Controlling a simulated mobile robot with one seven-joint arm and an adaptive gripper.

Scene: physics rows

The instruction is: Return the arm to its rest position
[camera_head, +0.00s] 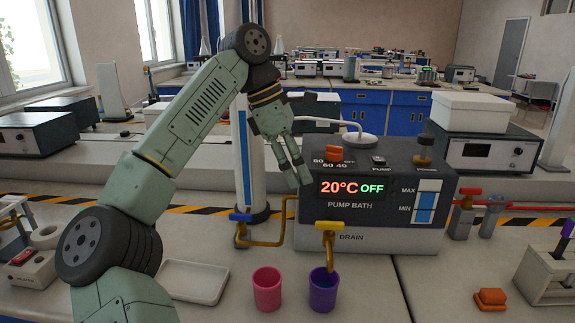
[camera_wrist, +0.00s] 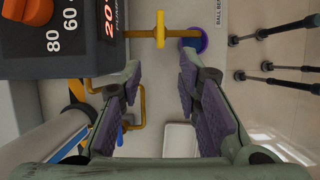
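My gripper (camera_head: 297,176) is in the air in front of the upper left part of the pump bath (camera_head: 305,237). In the wrist view my gripper (camera_wrist: 157,85) has its two fingers spread apart with nothing between them. My arm reaches up from the lower left, bends at a high joint, and points down toward the bath. The bath's display reads 20°C OFF. A yellow drain tap (camera_wrist: 160,30) lies beyond the fingertips in the wrist view, above a purple cup (camera_wrist: 203,42).
A pink cup (camera_head: 267,290) and the purple cup (camera_head: 322,291) stand in front of the bath. A white tray (camera_head: 192,281) lies left of them. A blue-handled tap (camera_head: 240,217) is at the bath's left. An orange object (camera_head: 490,298) and a rack (camera_head: 548,278) are at the right.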

